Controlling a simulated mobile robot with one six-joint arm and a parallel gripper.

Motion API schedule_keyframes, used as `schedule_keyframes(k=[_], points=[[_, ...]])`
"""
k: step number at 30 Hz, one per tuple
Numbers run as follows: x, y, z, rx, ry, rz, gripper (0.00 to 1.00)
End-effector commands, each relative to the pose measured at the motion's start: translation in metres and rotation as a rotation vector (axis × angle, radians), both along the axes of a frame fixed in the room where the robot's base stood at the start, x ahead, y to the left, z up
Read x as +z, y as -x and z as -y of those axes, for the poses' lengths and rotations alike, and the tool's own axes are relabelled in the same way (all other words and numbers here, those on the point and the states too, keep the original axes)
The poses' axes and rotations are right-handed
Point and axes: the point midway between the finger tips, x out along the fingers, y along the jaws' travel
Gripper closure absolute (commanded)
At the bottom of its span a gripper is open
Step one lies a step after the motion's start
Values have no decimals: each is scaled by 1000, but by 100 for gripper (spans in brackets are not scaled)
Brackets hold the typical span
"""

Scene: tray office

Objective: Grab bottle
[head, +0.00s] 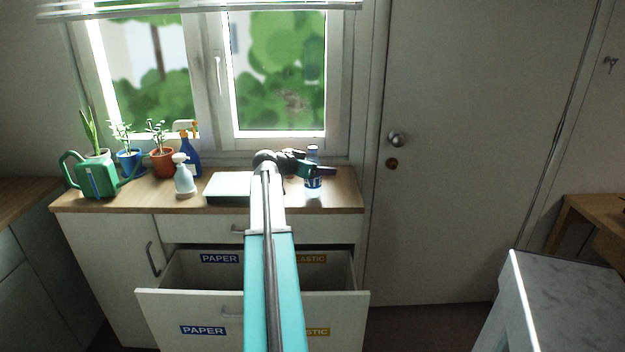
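A clear bottle with a blue label (313,184) and a blue cap stands upright near the right end of the wooden counter (345,199). My gripper (325,170) is at the bottle's upper half, and its dark end crosses the bottle in the picture. The bottle's middle is hidden behind it. I cannot tell whether the fingers are around the bottle or just beside it, or whether they are open or shut.
A white box (229,186), white spray bottle (183,177), blue spray bottle (190,158), potted plants and green watering can (97,180) stand left on the counter. Below, an open drawer (165,303) has paper and plastic labels. A grey-topped surface (565,300) is at right.

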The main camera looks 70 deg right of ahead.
Motion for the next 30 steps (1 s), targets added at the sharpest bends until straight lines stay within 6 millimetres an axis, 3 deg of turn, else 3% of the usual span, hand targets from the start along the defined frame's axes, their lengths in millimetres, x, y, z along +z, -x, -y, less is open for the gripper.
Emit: schedule_keyframes(k=[19, 27, 30], points=[[-2, 2, 5, 1, 0, 1, 33], [-2, 1, 5, 1, 0, 0, 76], [-2, 1, 5, 1, 0, 0, 77]])
